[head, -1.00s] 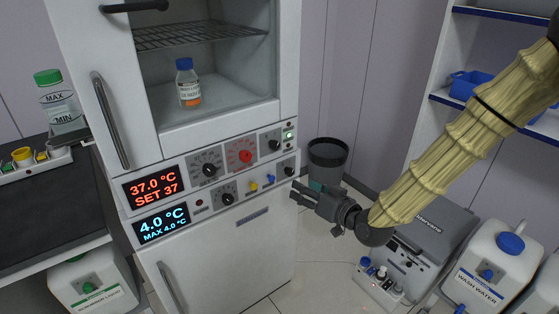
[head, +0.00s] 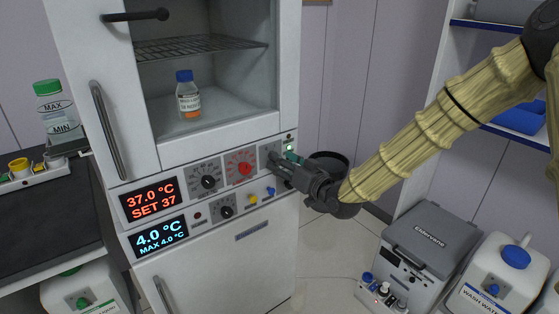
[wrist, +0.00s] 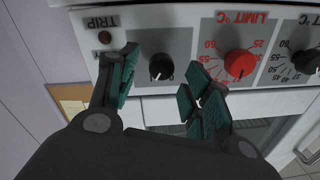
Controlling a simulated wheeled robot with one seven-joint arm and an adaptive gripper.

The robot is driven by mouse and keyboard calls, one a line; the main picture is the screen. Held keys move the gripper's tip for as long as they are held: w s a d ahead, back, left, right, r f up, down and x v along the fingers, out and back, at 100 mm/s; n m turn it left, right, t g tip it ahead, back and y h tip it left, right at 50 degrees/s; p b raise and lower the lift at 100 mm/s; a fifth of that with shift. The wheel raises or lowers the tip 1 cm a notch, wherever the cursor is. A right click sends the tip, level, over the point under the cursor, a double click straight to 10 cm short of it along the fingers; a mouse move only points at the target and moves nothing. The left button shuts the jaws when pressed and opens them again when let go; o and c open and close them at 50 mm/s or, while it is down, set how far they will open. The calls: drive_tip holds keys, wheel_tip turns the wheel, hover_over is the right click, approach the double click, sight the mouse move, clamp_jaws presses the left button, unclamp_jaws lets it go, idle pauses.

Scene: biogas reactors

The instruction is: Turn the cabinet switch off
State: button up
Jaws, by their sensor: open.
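The cabinet (head: 225,145) carries a panel with dials on its front. In the wrist view, which is upside down, a small black knob with a white mark (wrist: 160,68) sits on a grey plate, beside a plate lettered TRIP with a dark red lamp (wrist: 105,37). My gripper (wrist: 160,76) is open, with one teal-padded finger on each side of this knob. I cannot tell whether the pads touch it. In the head view my gripper (head: 277,160) is at the right end of the upper dial row and hides most of that knob.
A red limit knob (head: 244,168) is close beside my gripper, with a black dial knob (head: 208,182) further left. Yellow (head: 253,199) and blue (head: 270,190) knobs sit just below. A dark bin (head: 328,165) stands behind my arm. A bottle (head: 188,95) stands inside the cabinet.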

drive_tip(key=shift+x, duration=0.8)
drive_tip(key=c, duration=1)
drive_tip(key=shift+c, duration=0.2)
drive_tip(key=shift+n, duration=0.3)
drive_tip(key=n+b, duration=0.4)
drive_tip(key=n, duration=0.7)
drive_tip(key=shift+a+h+b, duration=0.15)
drive_tip(key=shift+h+b, duration=0.2)
drive_tip(key=shift+h, duration=0.05)
drive_tip(key=shift+r, duration=0.1)
